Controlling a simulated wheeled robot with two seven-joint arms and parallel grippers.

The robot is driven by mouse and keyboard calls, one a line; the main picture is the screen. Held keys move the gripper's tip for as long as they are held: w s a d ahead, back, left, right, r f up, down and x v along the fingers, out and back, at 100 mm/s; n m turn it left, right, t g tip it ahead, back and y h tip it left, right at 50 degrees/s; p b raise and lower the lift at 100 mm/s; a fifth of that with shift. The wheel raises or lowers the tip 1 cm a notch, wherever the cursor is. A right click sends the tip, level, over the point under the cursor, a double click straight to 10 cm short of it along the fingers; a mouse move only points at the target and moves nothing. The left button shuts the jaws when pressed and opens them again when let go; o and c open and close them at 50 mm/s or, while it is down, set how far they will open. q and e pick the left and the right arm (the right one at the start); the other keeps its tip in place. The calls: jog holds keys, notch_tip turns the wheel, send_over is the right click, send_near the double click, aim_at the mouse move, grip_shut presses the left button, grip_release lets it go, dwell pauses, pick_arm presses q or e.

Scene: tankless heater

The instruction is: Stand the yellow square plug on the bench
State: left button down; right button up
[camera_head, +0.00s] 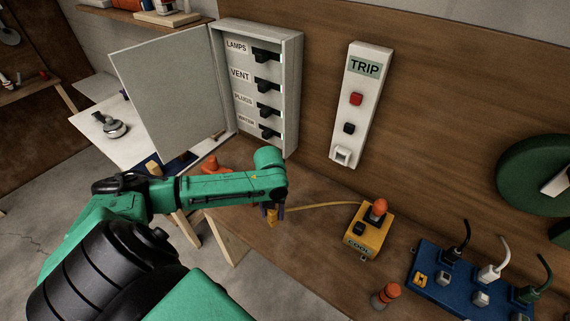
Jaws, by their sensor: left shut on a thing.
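My left gripper (273,209) points down over the wooden bench (310,255), near its left part. It is shut on the small yellow square plug (272,217), which shows just below the dark fingers. A yellow cord runs from the plug to the yellow box marked COOL (369,232). I cannot tell whether the plug touches the bench. My right gripper is not in view.
A blue socket strip (446,294) with several plugs lies at the right. An orange-topped object (386,295) stands beside it. An open breaker box (261,85) and a TRIP panel (361,105) are on the wall.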

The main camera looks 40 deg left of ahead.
aim_at(274, 224)
pick_arm(q)
jog(key=shift+d, duration=0.15)
jog(key=shift+w+r+p, duration=0.1)
jog(key=shift+r+p, duration=0.05)
jog(key=shift+p, duration=0.2)
notch_tip(274, 224, down, 6)
jog(key=b, duration=0.3)
jog(key=shift+r, duration=0.25)
jog(key=shift+f+b, duration=0.35)
jog(key=shift+f, duration=0.05)
jog(key=shift+f+b, duration=0.3)
jog(key=shift+f, duration=0.15)
jog(key=shift+c, duration=1)
grip_release()
